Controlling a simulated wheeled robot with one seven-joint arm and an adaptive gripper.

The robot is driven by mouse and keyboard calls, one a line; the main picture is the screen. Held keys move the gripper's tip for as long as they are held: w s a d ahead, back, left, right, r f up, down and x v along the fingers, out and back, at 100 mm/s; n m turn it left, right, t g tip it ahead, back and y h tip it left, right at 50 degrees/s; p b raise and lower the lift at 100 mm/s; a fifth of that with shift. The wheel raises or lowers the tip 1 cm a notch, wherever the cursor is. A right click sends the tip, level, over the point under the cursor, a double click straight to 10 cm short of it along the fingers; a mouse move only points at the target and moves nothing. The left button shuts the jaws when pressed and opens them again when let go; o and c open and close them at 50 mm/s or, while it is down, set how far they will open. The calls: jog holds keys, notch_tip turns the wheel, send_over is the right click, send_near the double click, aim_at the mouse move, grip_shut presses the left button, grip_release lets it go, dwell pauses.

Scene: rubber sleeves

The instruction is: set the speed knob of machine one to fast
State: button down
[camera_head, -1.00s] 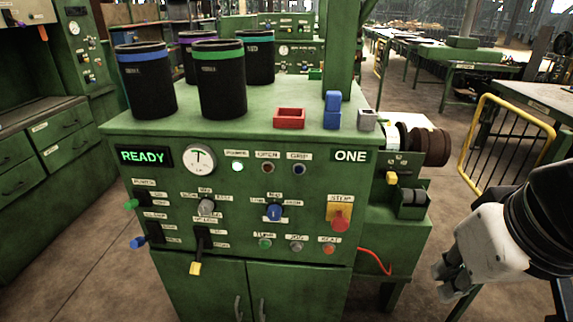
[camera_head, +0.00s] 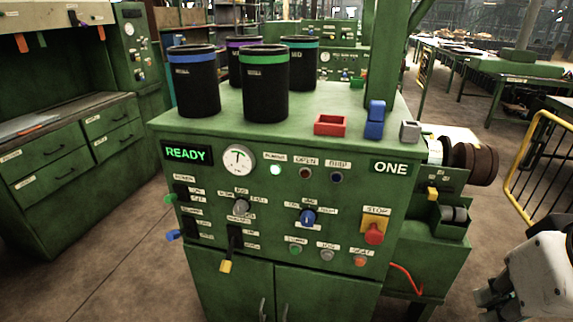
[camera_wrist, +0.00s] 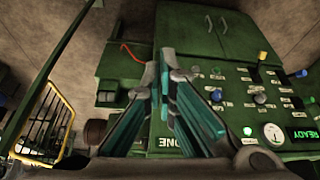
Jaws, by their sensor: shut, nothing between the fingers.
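Machine one (camera_head: 290,260) is a green cabinet with a lit READY sign (camera_head: 186,153) and a ONE plate (camera_head: 390,168). Its panel has a grey knob (camera_head: 240,207) below the white gauge and a blue knob (camera_head: 308,217) to the right of it. Small labels surround both knobs, too blurred to read surely, so I cannot tell which is the speed knob or its setting. My gripper (camera_head: 492,300) is at the lower right, right of the machine and apart from the panel. In the wrist view its teal fingers (camera_wrist: 168,65) are shut and empty, with the panel upside down beyond.
A red stop button (camera_head: 374,233), levers (camera_head: 226,264) and small buttons share the panel. Black canisters (camera_head: 265,85), a red tray (camera_head: 331,125) and a blue block (camera_head: 375,120) stand on top. A yellow railing (camera_head: 540,165) is at right. The floor in front is open.

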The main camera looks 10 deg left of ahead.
jog(key=c, duration=1.6)
grip_release()
jog(key=shift+w+f, duration=0.1)
jog(key=shift+w, duration=0.1)
jog(key=o, duration=0.5)
jog(key=w+n, duration=0.1)
jog(key=w+f+n+g+h, duration=0.1)
jog(key=w+f+n+b, duration=0.1)
jog(key=w, duration=0.1)
jog(key=shift+w+d+f+n+g, duration=0.1)
jog(key=shift+d+n+g, duration=0.2)
jog(key=shift+g, duration=0.1)
jog(key=w+a+f+n+h+b, duration=0.1)
jog(key=w+a+f+n+h, duration=0.2)
jog(key=w+n, duration=0.3)
jog(key=w+a+f+n+h+b, duration=0.2)
jog(key=w+f+n+h, duration=0.1)
jog(key=w, duration=0.5)
jog(key=n+t+y+b, duration=0.45)
jog(key=n+t, duration=1.15)
jog(key=n, duration=0.6)
send_near(238, 210)
jog(key=shift+y, duration=0.35)
jog(key=w, duration=0.3)
jog(key=w+d, duration=0.1)
jog(key=w, duration=0.5)
jog(key=shift+w+d+r+p, duration=0.1)
jog(key=shift+d+r+p, duration=0.1)
jog(key=shift+r+p, duration=0.1)
